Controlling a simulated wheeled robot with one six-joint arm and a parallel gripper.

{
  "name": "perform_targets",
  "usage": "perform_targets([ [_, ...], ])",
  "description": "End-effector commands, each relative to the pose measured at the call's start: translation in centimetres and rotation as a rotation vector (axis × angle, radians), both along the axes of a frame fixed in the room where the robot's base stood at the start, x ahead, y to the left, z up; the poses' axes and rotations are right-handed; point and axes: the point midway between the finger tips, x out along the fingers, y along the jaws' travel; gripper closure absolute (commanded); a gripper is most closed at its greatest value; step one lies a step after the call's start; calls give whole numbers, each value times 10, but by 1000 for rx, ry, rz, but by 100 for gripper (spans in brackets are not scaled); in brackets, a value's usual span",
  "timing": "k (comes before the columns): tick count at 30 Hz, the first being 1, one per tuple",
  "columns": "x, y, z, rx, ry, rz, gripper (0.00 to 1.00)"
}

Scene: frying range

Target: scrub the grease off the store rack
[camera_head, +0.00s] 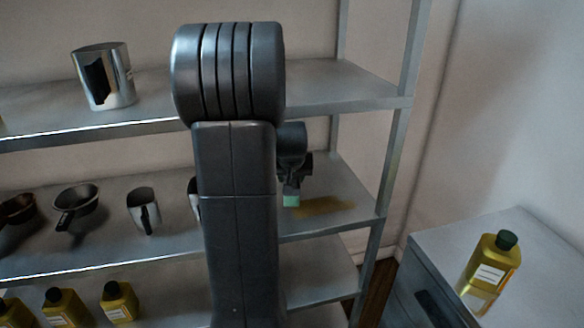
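The store rack (310,232) is a grey metal shelf unit. A yellow-brown grease smear (328,206) lies on its middle shelf, near the right end. My gripper (291,189) is over that shelf, just left of the smear, partly behind my own dark arm. It points down and is shut on a small pale green block, which looks like a sponge (291,201). The sponge is at the left end of the smear. I cannot tell whether it touches the shelf. My arm hides the shelf left of the gripper.
A steel pot (118,78) stands on the upper shelf. Dark pans (80,203) and a metal mug (143,208) stand on the middle shelf. Yellow bottles (119,301) stand below. Another yellow bottle (492,262) is on a grey cabinet (540,235) at right. A rack post (392,150) is right of the smear.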

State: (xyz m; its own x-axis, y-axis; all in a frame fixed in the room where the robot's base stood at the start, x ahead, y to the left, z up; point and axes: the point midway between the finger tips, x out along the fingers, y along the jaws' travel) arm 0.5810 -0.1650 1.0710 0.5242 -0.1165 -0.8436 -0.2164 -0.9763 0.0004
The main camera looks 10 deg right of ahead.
Motion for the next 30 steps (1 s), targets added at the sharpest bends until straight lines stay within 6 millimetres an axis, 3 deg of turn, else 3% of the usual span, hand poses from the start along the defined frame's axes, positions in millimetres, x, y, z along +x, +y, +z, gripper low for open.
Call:
perform_targets([
  [7, 2, -3, -1, -1, -7, -6, 100],
  [21, 1, -2, -49, -2, -3, -4, 100],
  [30, 1, -2, -57, -2, -5, -4, 100],
])
